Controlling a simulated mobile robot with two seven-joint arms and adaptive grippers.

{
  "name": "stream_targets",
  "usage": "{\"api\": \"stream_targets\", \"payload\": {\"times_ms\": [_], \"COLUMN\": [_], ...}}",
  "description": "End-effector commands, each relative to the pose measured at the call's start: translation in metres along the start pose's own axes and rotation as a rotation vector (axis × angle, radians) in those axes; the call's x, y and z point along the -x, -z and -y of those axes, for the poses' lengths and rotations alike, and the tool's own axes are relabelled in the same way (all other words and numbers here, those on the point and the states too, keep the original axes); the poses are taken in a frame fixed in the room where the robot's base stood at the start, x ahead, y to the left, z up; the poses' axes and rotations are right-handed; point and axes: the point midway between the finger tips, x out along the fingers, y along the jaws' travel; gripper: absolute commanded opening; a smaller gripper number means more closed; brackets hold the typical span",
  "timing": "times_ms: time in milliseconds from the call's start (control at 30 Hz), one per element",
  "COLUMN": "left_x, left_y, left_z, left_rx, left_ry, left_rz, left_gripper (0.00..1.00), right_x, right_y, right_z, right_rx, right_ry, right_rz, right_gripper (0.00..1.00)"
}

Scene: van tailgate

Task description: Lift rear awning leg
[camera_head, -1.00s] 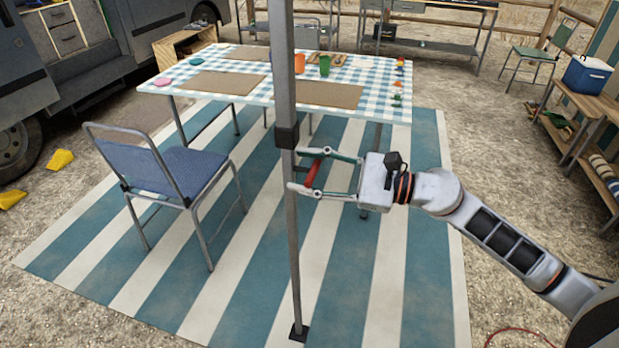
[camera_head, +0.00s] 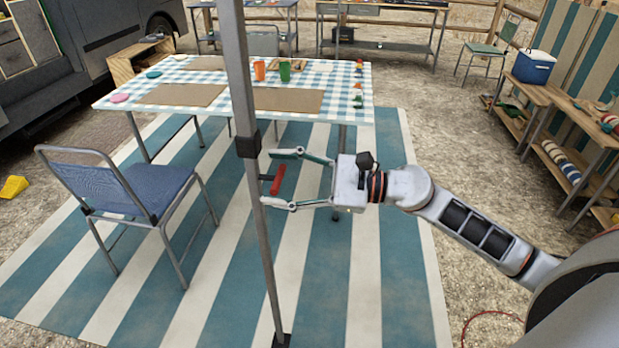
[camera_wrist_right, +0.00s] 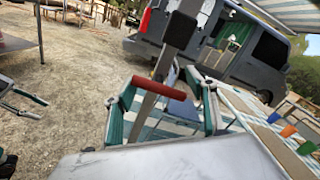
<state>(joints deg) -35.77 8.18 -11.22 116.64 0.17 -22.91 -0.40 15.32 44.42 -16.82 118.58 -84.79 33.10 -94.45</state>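The awning leg (camera_head: 255,190) is a thin grey upright pole, leaning slightly, with a black collar (camera_head: 248,143) and a dark foot (camera_head: 281,341) on the striped mat. A red handle (camera_head: 278,178) sticks out from its right side below the collar. My right gripper (camera_head: 272,180) is open, its fingers above and below the red handle, tips close to the pole. In the right wrist view the red handle (camera_wrist_right: 157,88) lies across between the spread fingers, with the pole behind it. My left gripper (camera_wrist_right: 40,110) shows at the left edge of that view, fingers apart and empty.
A blue chair (camera_head: 140,190) stands left of the pole on the striped mat (camera_head: 215,285). A table with a checked cloth (camera_head: 345,85) is behind it, bearing cups and mats. Wooden shelves (camera_head: 530,95) with a cooler stand at the right. The mat right of the pole is clear.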

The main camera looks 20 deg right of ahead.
Motion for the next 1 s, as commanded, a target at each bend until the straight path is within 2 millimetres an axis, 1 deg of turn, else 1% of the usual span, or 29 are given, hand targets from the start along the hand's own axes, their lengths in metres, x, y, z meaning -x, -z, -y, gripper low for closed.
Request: {"api": "stream_targets", "payload": {"times_ms": [33, 200, 400, 500, 700, 1000], "left_x": [0.000, 0.000, 0.000, 0.000, 0.000, 0.000], "left_y": [0.001, 0.001, 0.001, 0.001, 0.001, 0.001], "left_z": [0.000, 0.000, 0.001, 0.001, 0.001, 0.001], "left_rx": [0.000, 0.001, 0.001, 0.001, 0.001, 0.001], "left_ry": [0.001, 0.001, 0.001, 0.001, 0.001, 0.002], "left_rz": [-0.001, -0.002, -0.002, -0.002, -0.002, -0.002], "left_gripper": [0.40, 0.40, 0.40, 0.40, 0.40, 0.40], "right_x": [0.009, 0.040, 0.072, 0.086, 0.101, 0.105], "right_y": [0.001, 0.001, 0.000, 0.000, -0.001, -0.001], "right_z": [0.000, -0.001, -0.001, 0.000, 0.000, 0.001], "right_rx": [-0.001, -0.003, -0.003, -0.003, -0.003, 0.000], "right_ry": [0.000, -0.001, -0.001, 0.000, -0.001, 0.000], "right_rz": [-0.004, -0.004, -0.002, -0.001, 0.000, 0.001], "right_gripper": [0.56, 0.56, 0.56, 0.56, 0.56, 0.56]}}
